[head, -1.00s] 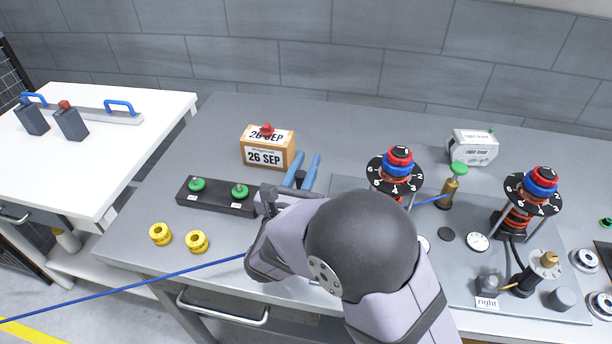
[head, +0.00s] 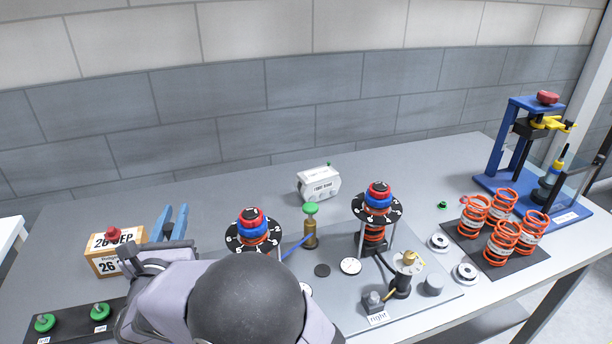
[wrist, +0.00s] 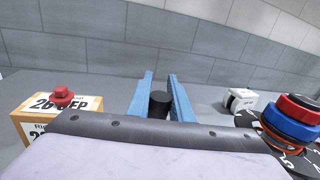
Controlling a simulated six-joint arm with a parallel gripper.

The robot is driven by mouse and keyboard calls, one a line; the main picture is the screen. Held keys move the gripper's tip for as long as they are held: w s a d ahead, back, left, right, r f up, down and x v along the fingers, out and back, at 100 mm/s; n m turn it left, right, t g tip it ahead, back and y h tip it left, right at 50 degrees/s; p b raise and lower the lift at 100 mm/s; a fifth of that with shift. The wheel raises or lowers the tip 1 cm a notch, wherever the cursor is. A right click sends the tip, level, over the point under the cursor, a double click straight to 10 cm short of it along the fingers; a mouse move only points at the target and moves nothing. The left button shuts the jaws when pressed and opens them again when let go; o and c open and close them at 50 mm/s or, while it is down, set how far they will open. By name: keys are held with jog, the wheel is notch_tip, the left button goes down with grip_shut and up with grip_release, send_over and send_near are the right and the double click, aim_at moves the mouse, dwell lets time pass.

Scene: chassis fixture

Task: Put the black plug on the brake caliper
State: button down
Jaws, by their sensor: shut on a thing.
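My gripper (head: 173,223) has two blue fingers and is left of centre in the head view; it also shows in the wrist view (wrist: 160,78). It is shut on the black plug (wrist: 159,103), a short dark cylinder between the fingers. The plug cannot be made out clearly in the head view. The pale grey block with a label, seemingly the brake caliper (head: 318,184), stands at the back of the bench, right of my gripper and apart from it. It also shows in the wrist view (wrist: 241,99), with a small green piece on top in the head view.
A date box (head: 117,252) with a red knob stands left of my gripper. Two spring assemblies with numbered dials (head: 254,231) (head: 376,203) and a brass post with a green cap (head: 310,226) stand right. Orange springs (head: 487,223) and a blue press (head: 530,160) are farther right. The back strip is clear.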

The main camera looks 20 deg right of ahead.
jog(key=w+d+r+m+g+h+p, duration=0.1)
jog(key=w+d+r+m+g+h, duration=0.15)
jog(key=w+d, duration=0.6)
jog(key=w+d+r+m+g+h, duration=0.15)
jog(key=w+d+h, duration=0.35)
jog(key=d, duration=0.6)
jog(key=w+d+r+m+g+h+p, duration=0.1)
jog(key=w+d+r+m+g+h, duration=0.15)
jog(key=d, duration=1.05)
jog(key=w+d+r+m+g+h, duration=0.1)
jog(key=w+d+m, duration=0.15)
jog(key=d, duration=0.95)
notch_tip(320, 180, down, 6)
jog(key=p, duration=0.1)
jog(key=shift+w, duration=0.35)
jog(key=shift+f+t, duration=0.25)
jog(key=shift+f+p, duration=0.6)
jog(key=shift+f, duration=1.15)
